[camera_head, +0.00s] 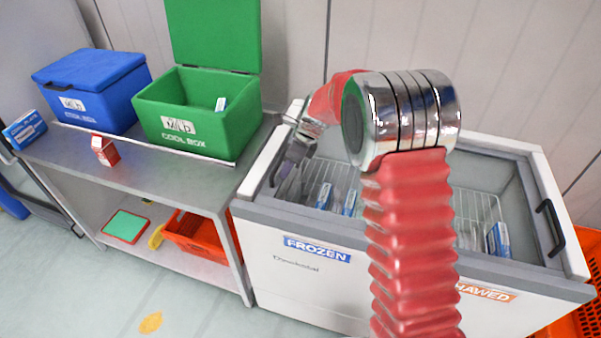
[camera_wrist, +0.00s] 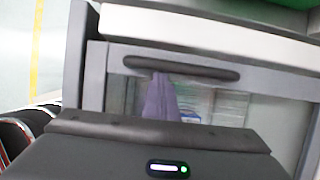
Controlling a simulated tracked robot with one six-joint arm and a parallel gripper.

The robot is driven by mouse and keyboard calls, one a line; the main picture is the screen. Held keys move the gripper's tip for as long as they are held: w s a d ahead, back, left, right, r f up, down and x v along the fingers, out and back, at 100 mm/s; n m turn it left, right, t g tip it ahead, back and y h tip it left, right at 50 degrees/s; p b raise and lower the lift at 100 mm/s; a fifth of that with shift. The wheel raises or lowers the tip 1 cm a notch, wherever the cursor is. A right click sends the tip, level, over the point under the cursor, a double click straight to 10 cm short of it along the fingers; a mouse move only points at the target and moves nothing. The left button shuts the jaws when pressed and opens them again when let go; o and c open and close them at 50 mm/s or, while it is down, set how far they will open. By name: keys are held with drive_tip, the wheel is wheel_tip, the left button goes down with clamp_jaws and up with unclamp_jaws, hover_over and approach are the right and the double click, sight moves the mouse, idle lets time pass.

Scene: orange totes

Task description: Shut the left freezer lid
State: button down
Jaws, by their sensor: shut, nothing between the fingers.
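The chest freezer (camera_head: 300,285) stands at right with a blue FROZEN label on its left half. The left lid's black handle (camera_head: 278,172) is at the freezer's left end. In the wrist view the handle (camera_wrist: 205,70) runs across the lid's grey frame (camera_wrist: 112,68), close to the white rim. My gripper (camera_head: 287,170) is shut and empty, pointing down beside this handle. In the wrist view its purple fingers (camera_wrist: 161,98) reach up to the handle's near edge; I cannot tell whether they touch. My arm hides the middle of the freezer top.
The right handle (camera_head: 550,226) is at the freezer's far right. Wire baskets with small boxes (camera_head: 325,196) show inside. A steel table (camera_head: 190,165) at left bears a closed blue cool box (camera_head: 95,95) and an open green one (camera_head: 195,115). An orange tote (camera_head: 585,320) is at right.

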sight(296, 181)
drive_tip(key=shift+s+a+f, duration=0.1)
drive_tip(key=shift+s+f, duration=0.1)
drive_tip(key=shift+f, duration=0.1)
drive_tip(key=shift+s+d, duration=0.15)
drive_tip(key=shift+d, duration=0.2)
drive_tip(key=d, duration=0.1)
drive_tip(key=s+d, duration=0.1)
drive_tip(key=d, duration=0.1)
drive_tip(key=shift+s+d, duration=0.1)
drive_tip(key=shift+d, duration=0.05)
drive_tip(key=w+v, duration=0.1)
drive_tip(key=v, duration=0.9)
drive_tip(key=shift+s+r, duration=0.25)
